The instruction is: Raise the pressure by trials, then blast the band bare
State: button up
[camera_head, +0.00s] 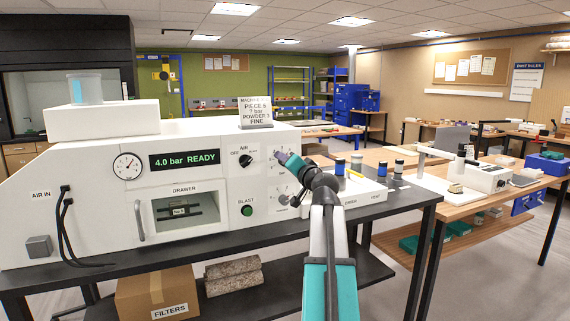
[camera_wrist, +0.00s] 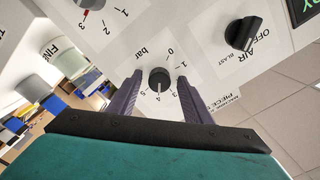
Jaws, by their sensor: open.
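A white blasting cabinet (camera_head: 100,185) stands on a dark bench. Its display (camera_head: 184,159) reads 4.0 bar READY, beside a round gauge (camera_head: 127,166). My gripper (camera_head: 284,158) is at the right of the panel. In the wrist view my open gripper (camera_wrist: 160,75) has its fingers either side of the black bar knob (camera_wrist: 159,78); contact cannot be told. The knob's white mark points at 4. The AIR knob (camera_head: 246,159) also shows in the wrist view (camera_wrist: 243,33). The green BLAST button (camera_head: 247,210) is below it. The drawer window (camera_head: 186,208) shows a small labelled piece; its band is unclear.
A card (camera_head: 256,112) on top reads partly as piece, bar, powder and fine. Another dial (camera_wrist: 90,3) is cut off at the wrist view's top. Several capped jars (camera_head: 356,163) stand right of my arm. A wooden table (camera_head: 440,187) is further right.

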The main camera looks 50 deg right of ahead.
jog(key=b+v, duration=0.1)
jog(key=v, duration=1.2)
jog(key=shift+s+b, duration=0.25)
jog(key=shift+b, duration=0.15)
jog(key=shift+a, duration=0.1)
dwell(0.9)
grip_shut()
dwell(1.6)
